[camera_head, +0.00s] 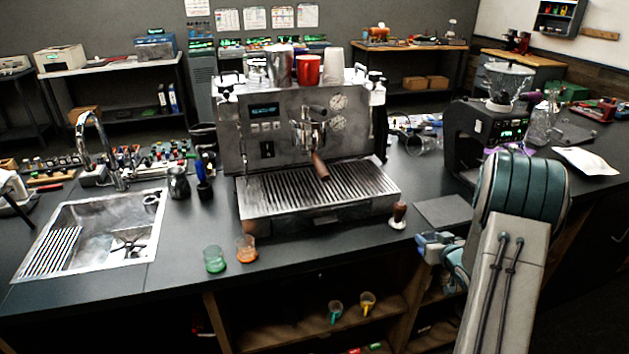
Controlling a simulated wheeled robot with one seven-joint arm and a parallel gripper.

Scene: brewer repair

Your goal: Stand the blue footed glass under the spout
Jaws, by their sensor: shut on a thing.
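The espresso machine stands mid-counter (350,155). Its spout (318,135) sits above the slatted drip tray (265,203), with a brown-handled portafilter fitted. No glass stands under the spout. My arm comes in from the lower right. My gripper (437,245) shows only in part at the arm's left side, beyond the counter's front edge in the picture. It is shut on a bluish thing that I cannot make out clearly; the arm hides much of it. I see no blue footed glass clearly anywhere else.
A green glass (214,259) and an orange glass (246,248) stand in front left of the drip tray. A tamper (398,215) stands at its right corner. A grinder (490,130) is at right, a sink (85,240) at left. Mugs sit on the shelf below.

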